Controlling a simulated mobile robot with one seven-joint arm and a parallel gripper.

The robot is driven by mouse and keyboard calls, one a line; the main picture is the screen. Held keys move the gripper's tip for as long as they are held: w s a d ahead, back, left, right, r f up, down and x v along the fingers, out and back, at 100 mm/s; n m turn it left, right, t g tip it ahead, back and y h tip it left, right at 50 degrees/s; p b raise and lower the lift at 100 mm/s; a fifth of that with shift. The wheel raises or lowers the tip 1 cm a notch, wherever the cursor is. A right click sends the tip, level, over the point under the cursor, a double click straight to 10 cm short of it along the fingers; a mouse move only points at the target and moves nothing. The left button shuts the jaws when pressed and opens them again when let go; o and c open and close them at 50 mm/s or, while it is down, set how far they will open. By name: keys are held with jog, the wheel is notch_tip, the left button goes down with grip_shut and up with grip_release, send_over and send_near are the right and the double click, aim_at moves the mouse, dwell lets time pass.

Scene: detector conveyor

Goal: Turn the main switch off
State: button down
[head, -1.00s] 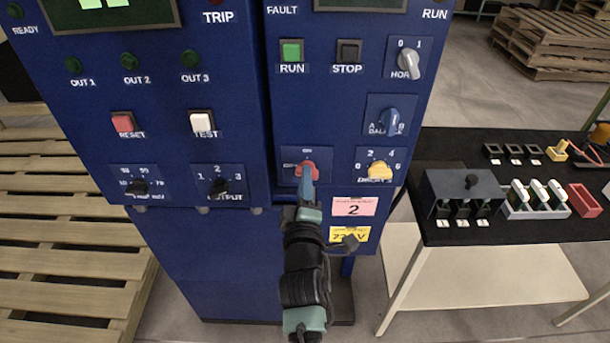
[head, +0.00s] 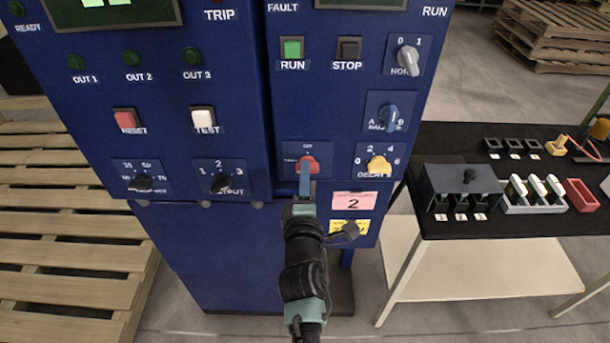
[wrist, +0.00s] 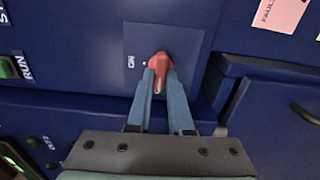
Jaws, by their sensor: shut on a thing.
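The main switch is a red rotary knob (head: 309,164) on a small plate low on the right-hand blue cabinet (head: 350,20). In the wrist view the red knob (wrist: 160,66) sits between my two blue fingertips. My gripper (head: 305,178) comes from below and is shut on the knob; it also shows in the wrist view (wrist: 160,82). The fingers touch the knob's sides and partly cover it in the head view. Small lettering stands above and left of the knob. The exact angle of the knob is hard to read.
A yellow DELAY knob (head: 378,165) is close on the right, with a blue knob (head: 389,118) above it. A pink label (head: 353,201) lies below. A black-topped table (head: 450,160) stands at right, with a dark box (head: 462,183) and small parts. Wooden pallets (head: 60,230) lie at left.

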jog(key=c, duration=0.8)
grip_release()
jog(key=s+p, duration=0.5)
jog(key=s, duration=0.8)
jog(key=shift+p, duration=0.35)
jog(key=w+d+r+m+t+h, duration=0.15)
jog(key=r+m, duration=0.35)
jog(key=r, duration=1.1)
jog(key=w+d+r+m+t+h, duration=0.1)
jog(key=w+d+r+m+t, duration=0.3)
jog(key=r, duration=1.2)
jog(key=s+a+r+m+t, duration=0.1)
jog(key=s+r+m, duration=0.2)
jog(key=s+r, duration=0.2)
jog(key=s+a+r+m+t+y, duration=0.1)
jog(key=s+r, duration=0.4)
jog(key=r, duration=0.6)
jog(key=s+a+r+m+t+y, duration=0.1)
jog(key=s+a+r+m+t, duration=0.1)
jog(key=s+r+m, duration=0.3)
jog(key=shift+s+a+r+y, duration=0.1)
jog(key=shift+s+a+r, duration=0.1)
jog(key=shift+r, duration=0.3)
jog(key=shift+s+a+r+y, duration=0.1)
jog(key=shift+a+r, duration=0.05)
jog(key=shift+r, duration=0.35)
jog(key=shift+s+a+r+y, duration=0.1)
jog(key=shift+a+r, duration=0.1)
jog(key=shift+r, duration=0.3)
